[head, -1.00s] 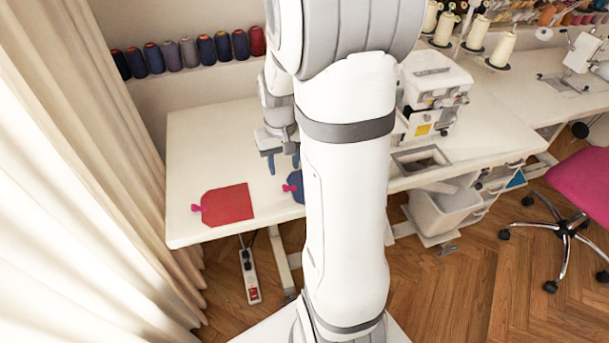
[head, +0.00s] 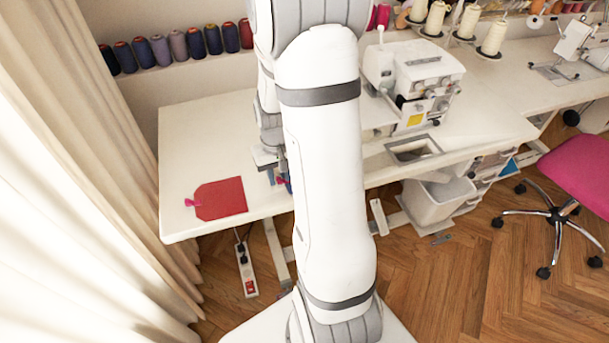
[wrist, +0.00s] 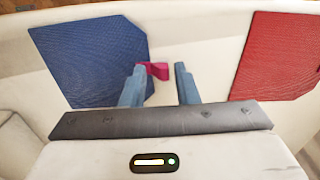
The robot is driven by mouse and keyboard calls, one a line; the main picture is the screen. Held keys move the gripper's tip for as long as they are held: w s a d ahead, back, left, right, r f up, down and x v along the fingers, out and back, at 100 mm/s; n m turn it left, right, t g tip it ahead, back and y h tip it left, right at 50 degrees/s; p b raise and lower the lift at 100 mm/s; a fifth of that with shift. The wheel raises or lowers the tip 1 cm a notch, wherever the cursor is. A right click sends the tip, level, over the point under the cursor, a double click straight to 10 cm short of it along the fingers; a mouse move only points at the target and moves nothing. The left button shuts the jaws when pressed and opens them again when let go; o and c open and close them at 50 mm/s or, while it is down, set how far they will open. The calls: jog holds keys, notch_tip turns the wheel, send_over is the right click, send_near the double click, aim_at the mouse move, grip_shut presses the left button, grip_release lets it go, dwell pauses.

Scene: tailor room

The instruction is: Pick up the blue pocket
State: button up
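The blue pocket (wrist: 90,60) lies flat on the white table, at the left of the wrist view, with a pink tab (wrist: 154,71) at its edge. In the head view my arm hides nearly all of it. My gripper (wrist: 160,82) is open, its two blue-grey fingers apart. The pink tab shows between the fingertips, closer to the left finger, which overlaps the pocket's edge in the picture. Whether a finger touches the tab I cannot tell. In the head view my gripper (head: 274,179) is low over the table beside my arm.
A red pocket (head: 221,198) with a pink tab lies to the left on the white table (head: 185,160); it also shows in the wrist view (wrist: 280,55). Thread spools (head: 178,50) line the back. A sewing machine (head: 412,80) stands to the right. A curtain (head: 90,180) hangs at left.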

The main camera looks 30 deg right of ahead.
grip_shut()
